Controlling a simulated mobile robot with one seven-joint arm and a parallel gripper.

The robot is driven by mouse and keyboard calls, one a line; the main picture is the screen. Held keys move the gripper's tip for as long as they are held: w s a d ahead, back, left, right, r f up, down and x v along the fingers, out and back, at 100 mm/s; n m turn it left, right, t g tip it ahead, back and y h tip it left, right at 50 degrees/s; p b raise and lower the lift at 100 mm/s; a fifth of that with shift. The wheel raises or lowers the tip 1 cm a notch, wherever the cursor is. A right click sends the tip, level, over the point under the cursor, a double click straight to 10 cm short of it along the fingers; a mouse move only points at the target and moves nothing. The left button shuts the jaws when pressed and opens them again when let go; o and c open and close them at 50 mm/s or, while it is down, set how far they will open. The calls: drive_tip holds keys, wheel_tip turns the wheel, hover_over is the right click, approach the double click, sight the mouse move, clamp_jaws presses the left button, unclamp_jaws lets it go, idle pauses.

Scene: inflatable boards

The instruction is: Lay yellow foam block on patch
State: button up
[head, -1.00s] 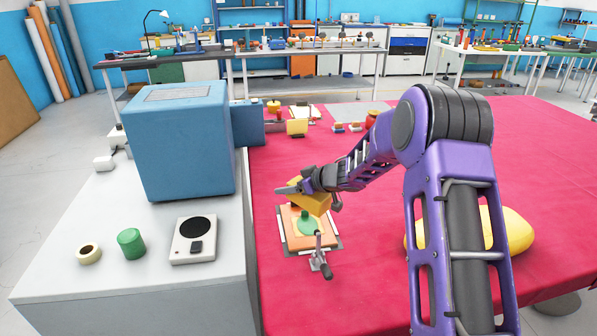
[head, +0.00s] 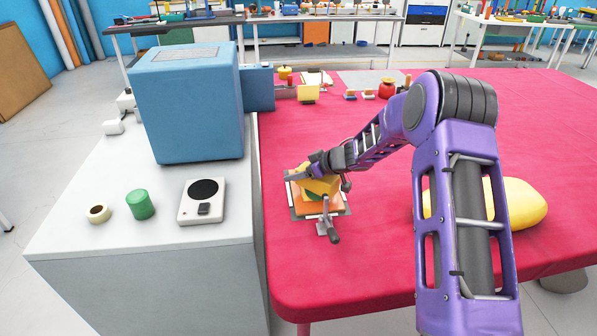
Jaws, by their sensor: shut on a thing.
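The yellow foam block (head: 325,185) is in my gripper (head: 306,173), which is shut on it. The block is tilted in the picture and sits low over the green patch (head: 311,197). Only part of the patch shows, as the block hides the rest. I cannot tell whether the block touches the patch. The patch lies on an orange board (head: 312,209) on the red table. A clamp with a grey handle (head: 332,234) stands at the board's near edge.
A large yellow rounded object (head: 520,204) lies right, behind my arm. A white bench at left holds a blue box (head: 188,110), green cylinder (head: 139,204), tape roll (head: 98,213) and white device (head: 202,201). The red cloth (head: 380,265) in front is clear.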

drive_tip(key=shift+f+b, duration=0.4)
drive_tip(key=shift+f, duration=0.15)
drive_tip(key=shift+f, duration=0.65)
drive_tip(key=o, duration=1.5)
drive_tip(key=shift+d+r, duration=0.1)
